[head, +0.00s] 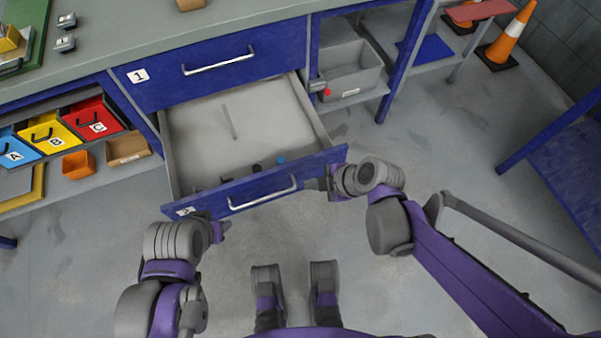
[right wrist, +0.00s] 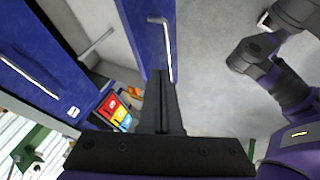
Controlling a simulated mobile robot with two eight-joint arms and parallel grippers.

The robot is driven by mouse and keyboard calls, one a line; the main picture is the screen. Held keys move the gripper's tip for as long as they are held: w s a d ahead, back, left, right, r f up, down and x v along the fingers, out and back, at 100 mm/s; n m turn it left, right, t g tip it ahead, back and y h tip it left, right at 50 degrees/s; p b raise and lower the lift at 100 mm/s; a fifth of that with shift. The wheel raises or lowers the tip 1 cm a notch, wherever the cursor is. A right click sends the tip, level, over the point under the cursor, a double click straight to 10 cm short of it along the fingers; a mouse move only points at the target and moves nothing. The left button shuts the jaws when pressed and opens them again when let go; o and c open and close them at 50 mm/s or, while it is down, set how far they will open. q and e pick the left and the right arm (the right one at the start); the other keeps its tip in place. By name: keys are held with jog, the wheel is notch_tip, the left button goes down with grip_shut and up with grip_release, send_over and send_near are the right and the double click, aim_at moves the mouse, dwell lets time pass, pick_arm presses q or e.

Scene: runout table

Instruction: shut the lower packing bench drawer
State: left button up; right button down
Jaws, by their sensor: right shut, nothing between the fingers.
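The lower packing bench drawer (head: 245,118) is pulled well out, its grey inside showing a thin rod and a few small dark items near the front. Its blue front has a silver handle (head: 262,194), which also shows in the right wrist view (right wrist: 167,50). My right gripper (head: 328,184) is shut and empty at the right end of the drawer front; I cannot tell if it touches. In the right wrist view its fingers (right wrist: 160,100) point at the blue front. My left gripper (head: 222,228) is near the front's left end; its fingers are too small to judge.
The upper drawer (head: 210,68), marked 1, is shut. Blue, yellow and red bins (head: 52,132) stand on a shelf at left, with an orange box (head: 78,165). A grey crate (head: 350,70) sits on the right shelf. The floor before the drawer is clear.

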jog(key=b, duration=0.4)
send_near(279, 174)
notch_tip(279, 174, down, 5)
jog(key=s+a, duration=0.1)
jog(key=s, duration=0.1)
jog(key=shift+w+a+r, duration=0.15)
jog(key=shift+w+a, duration=0.15)
jog(key=shift+w, duration=0.25)
jog(key=shift+w+a+r, duration=0.15)
jog(key=shift+w+a, duration=0.1)
jog(key=shift+w, duration=0.3)
pick_arm(q)
jog(key=shift+w+f, duration=0.15)
jog(key=shift+f, duration=1.15)
jog(key=shift+w+f, duration=0.15)
jog(key=shift+f, duration=1.15)
pick_arm(e)
jog(key=shift+w+a+r, duration=0.1)
jog(key=shift+w+a, duration=0.05)
jog(key=shift+w, duration=0.45)
jog(key=shift+w, duration=0.1)
